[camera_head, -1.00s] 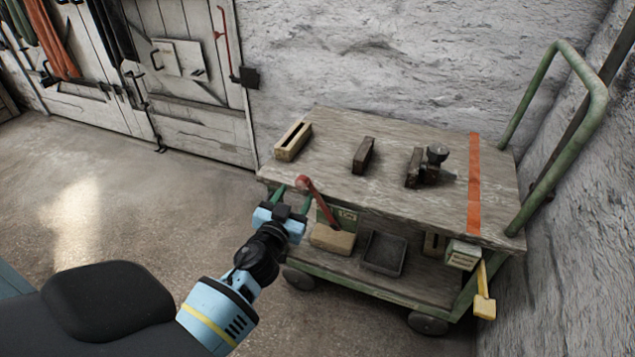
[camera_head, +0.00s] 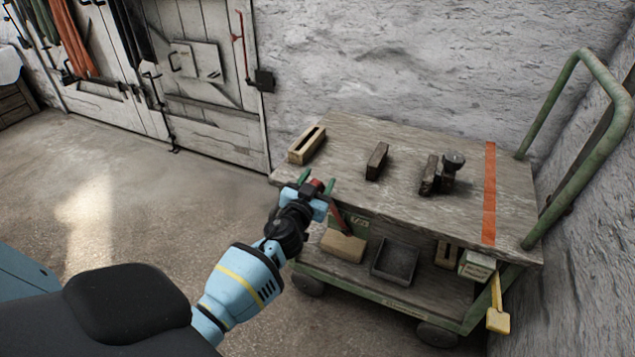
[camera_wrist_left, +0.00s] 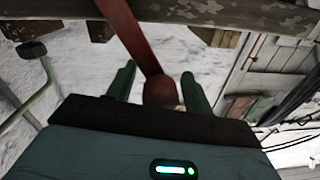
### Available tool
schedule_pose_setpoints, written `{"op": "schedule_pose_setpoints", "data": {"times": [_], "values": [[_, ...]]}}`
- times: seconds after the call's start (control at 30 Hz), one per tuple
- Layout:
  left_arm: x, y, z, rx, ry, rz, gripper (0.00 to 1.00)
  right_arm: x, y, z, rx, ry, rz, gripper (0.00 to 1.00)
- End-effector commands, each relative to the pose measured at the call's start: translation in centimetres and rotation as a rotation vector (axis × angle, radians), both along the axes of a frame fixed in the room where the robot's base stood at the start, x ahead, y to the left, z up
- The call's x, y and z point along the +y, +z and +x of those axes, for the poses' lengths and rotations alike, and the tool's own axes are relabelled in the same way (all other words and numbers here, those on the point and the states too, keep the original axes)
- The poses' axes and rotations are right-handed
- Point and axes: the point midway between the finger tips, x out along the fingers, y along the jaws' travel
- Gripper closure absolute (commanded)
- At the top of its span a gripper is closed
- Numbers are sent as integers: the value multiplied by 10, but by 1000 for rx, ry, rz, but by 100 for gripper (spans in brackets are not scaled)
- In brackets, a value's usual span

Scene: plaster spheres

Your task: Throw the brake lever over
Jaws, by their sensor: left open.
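The brake lever is a red bar with a round red knob on the near side of the cart; in the head view its lower part (camera_head: 338,217) shows below my gripper. My left gripper (camera_head: 311,178) is at the lever's knob end, with green fingers open. In the left wrist view the lever's knob (camera_wrist_left: 160,90) sits between the two green fingers of the left gripper (camera_wrist_left: 157,85), and the red bar runs up and away from it. I cannot tell whether the fingers touch it. My right gripper is not in view.
The wooden cart (camera_head: 340,140) carries a slotted wooden block (camera_head: 307,145), a dark block (camera_head: 377,161) and a dark metal tool (camera_head: 441,173) on top. A grey tray (camera_head: 396,262) and a tan block (camera_head: 343,246) lie on its lower shelf. Open floor (camera_head: 130,200) lies to the left.

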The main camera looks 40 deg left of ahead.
Motion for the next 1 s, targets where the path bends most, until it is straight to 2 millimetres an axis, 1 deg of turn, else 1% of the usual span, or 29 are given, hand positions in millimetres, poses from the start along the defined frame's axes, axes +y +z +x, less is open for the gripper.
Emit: {"op": "schedule_pose_setpoints", "data": {"times": [0.13,0.17,0.5,0.53,0.57,0.83,1.0], "values": [[0,0,0,0,0,0,48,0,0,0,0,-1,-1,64],[0,0,0,0,0,1,50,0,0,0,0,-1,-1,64],[1,0,-1,1,2,2,94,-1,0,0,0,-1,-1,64],[1,0,-1,1,2,2,98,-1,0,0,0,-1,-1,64],[1,-1,-1,2,3,1,100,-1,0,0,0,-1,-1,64],[-1,1,0,7,5,22,100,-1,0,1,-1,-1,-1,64],[-11,6,2,22,5,86,100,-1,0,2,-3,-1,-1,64]]}}
